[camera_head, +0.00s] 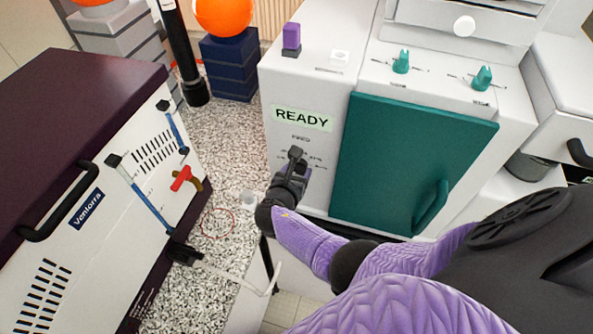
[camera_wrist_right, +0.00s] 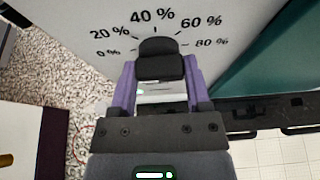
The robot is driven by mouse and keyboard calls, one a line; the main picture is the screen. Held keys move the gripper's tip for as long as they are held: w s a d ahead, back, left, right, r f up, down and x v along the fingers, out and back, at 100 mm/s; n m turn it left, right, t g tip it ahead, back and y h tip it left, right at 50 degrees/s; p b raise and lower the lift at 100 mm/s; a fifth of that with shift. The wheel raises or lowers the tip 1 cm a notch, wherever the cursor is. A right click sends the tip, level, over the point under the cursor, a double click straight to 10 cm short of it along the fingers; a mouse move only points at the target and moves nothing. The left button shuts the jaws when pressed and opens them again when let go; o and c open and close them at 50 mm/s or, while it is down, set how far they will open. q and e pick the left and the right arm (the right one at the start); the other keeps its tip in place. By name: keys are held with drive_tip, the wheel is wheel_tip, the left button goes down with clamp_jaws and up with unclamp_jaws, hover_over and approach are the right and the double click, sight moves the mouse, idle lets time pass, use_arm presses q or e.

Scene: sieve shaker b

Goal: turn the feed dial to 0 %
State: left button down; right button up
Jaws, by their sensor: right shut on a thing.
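The feed dial (camera_wrist_right: 160,62) is a black knob on the white front panel of the machine, below an arc of printed marks from 0 % on the left to 80 % on the right. Its rounded top faces roughly the 40 % mark; I see no clear pointer line. My right gripper (camera_wrist_right: 160,82) has its two purple fingers on either side of the dial and is shut on it. In the head view my right gripper (camera_head: 290,175) is at the panel under the READY display (camera_head: 302,119) and covers most of the dial. My left gripper is not in view.
A teal door (camera_head: 410,160) with a handle is right of the dial. Teal knobs (camera_head: 401,62) and a purple switch (camera_head: 291,38) sit on the machine's top. A white Venlorra unit (camera_head: 110,210) with a dark lid stands left.

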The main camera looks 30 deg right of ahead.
drive_tip(key=shift+f, duration=0.1)
drive_tip(key=o, duration=1.3)
drive_tip(key=p+v, duration=0.2)
drive_tip(key=v, duration=0.8)
drive_tip(key=shift+p, duration=0.35)
drive_tip(key=shift+d, duration=0.1)
